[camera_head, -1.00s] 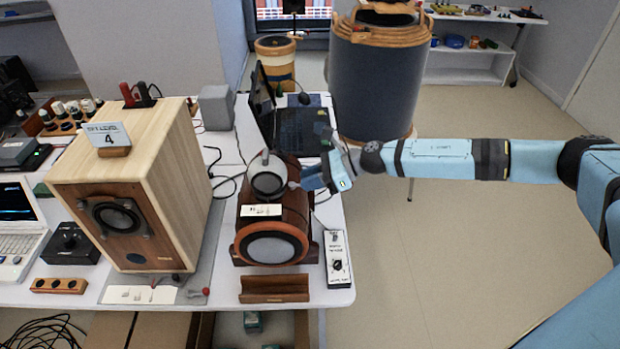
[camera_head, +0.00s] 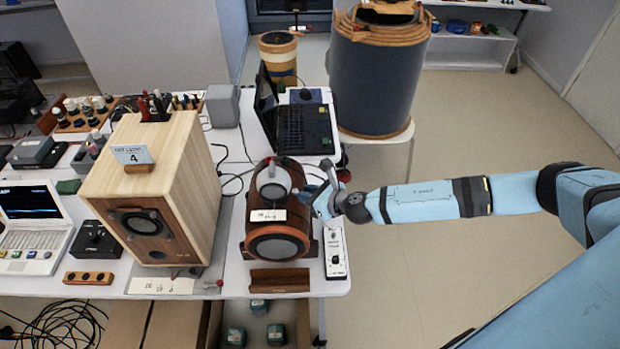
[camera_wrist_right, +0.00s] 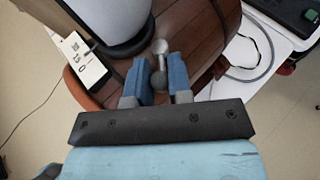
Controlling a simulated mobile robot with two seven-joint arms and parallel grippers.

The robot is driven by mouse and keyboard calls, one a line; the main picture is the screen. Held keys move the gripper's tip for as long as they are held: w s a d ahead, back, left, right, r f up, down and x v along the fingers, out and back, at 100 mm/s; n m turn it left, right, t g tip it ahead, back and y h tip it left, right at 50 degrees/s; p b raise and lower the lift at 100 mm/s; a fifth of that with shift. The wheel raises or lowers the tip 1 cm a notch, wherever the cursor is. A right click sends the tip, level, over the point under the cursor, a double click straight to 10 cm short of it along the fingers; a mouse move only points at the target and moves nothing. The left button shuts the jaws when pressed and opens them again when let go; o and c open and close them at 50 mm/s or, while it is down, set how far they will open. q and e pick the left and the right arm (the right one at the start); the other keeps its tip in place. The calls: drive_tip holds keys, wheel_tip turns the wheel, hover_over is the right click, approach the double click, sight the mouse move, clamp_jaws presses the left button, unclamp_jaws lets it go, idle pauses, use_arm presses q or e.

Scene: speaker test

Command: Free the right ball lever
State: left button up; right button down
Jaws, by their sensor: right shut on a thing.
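A brown wooden barrel-shaped speaker (camera_head: 258,217) lies on the white table, with a grey round cone facing front and a grey dome-like part (camera_head: 273,182) on top. My right gripper (camera_head: 315,197) is at the right side of this barrel. In the right wrist view, the ball lever (camera_wrist_right: 160,57), a metal stem with a rounded end, stands out from the wood between the two blue fingers of my right gripper (camera_wrist_right: 160,83). The fingers are shut on the lever. In the head view the gripper hides it. My left gripper is not in view.
A pale wooden box speaker (camera_head: 146,203) marked 4 stands left of the barrel. An open laptop (camera_head: 303,128) is behind it. A small white switch box (camera_head: 336,254) and a brown wooden cradle (camera_head: 279,280) are near the front edge. Open floor lies to the right.

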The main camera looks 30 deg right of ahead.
drive_tip(key=m+h, duration=0.1)
drive_tip(key=a+m+t+h, duration=0.1)
drive_tip(key=h, duration=0.1)
drive_tip(key=shift+s+a+m, duration=0.15)
drive_tip(key=shift+s+m, duration=0.05)
drive_tip(key=shift+m, duration=0.2)
drive_tip(key=shift+a+m+t+h, duration=0.15)
drive_tip(key=shift+a+m+h, duration=0.15)
drive_tip(key=shift+m+h, duration=0.7)
drive_tip(key=shift+a+m+t+h, duration=0.15)
drive_tip(key=shift+a+m+h, duration=0.1)
drive_tip(key=shift+m+h, duration=0.7)
drive_tip(key=shift+r+h, duration=0.1)
drive_tip(key=shift+h, duration=0.15)
